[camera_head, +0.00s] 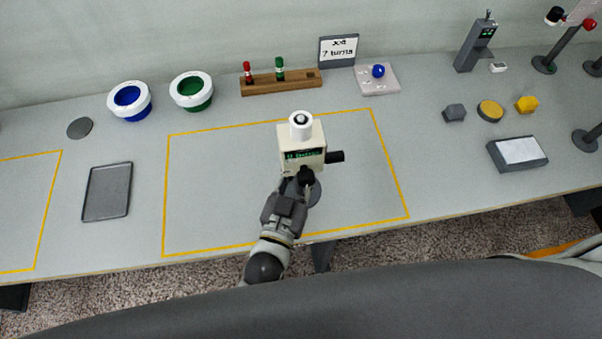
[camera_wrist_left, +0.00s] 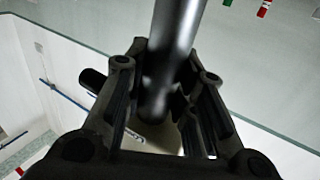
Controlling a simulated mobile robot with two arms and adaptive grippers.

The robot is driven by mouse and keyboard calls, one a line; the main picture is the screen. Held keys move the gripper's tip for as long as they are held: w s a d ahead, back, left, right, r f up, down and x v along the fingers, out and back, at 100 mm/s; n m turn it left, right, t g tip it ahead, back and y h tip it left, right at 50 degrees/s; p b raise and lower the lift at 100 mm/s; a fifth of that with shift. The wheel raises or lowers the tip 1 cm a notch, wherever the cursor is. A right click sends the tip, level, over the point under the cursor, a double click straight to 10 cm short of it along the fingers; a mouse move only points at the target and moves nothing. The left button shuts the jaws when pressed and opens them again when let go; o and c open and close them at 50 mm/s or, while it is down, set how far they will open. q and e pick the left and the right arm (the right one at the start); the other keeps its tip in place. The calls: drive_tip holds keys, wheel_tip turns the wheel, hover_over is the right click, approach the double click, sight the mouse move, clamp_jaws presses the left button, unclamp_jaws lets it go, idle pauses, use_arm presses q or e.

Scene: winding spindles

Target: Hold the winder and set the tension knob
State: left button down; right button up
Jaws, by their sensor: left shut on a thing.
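The winder (camera_head: 301,146) is a cream box with a white top piece, a green-lit display reading about "0 turns", and a grey round base. My left gripper (camera_head: 303,184) is shut on the winder's grey post, just below the box. In the left wrist view the post (camera_wrist_left: 174,55) runs between the fingers, and the cream body shows behind them. My right gripper is not in view.
A wooden rack (camera_head: 297,84) with a red and a green spindle stands at the back, beside a sign (camera_head: 338,50) reading "7 turns". Blue (camera_head: 129,101) and green (camera_head: 191,91) bowls and a dark tray (camera_head: 107,191) are left. The outlined area left of the winder is clear.

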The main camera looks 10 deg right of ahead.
use_arm(q)
drive_tip(key=w+f+b, duration=0.4)
drive_tip(key=w+f, duration=0.1)
drive_tip(key=w, duration=0.1)
drive_tip(key=shift+w+d, duration=0.15)
drive_tip(key=shift+d, duration=0.3)
idle(0.8)
drive_tip(key=shift+f+b, duration=0.6)
drive_tip(key=shift+f, duration=0.1)
idle(0.5)
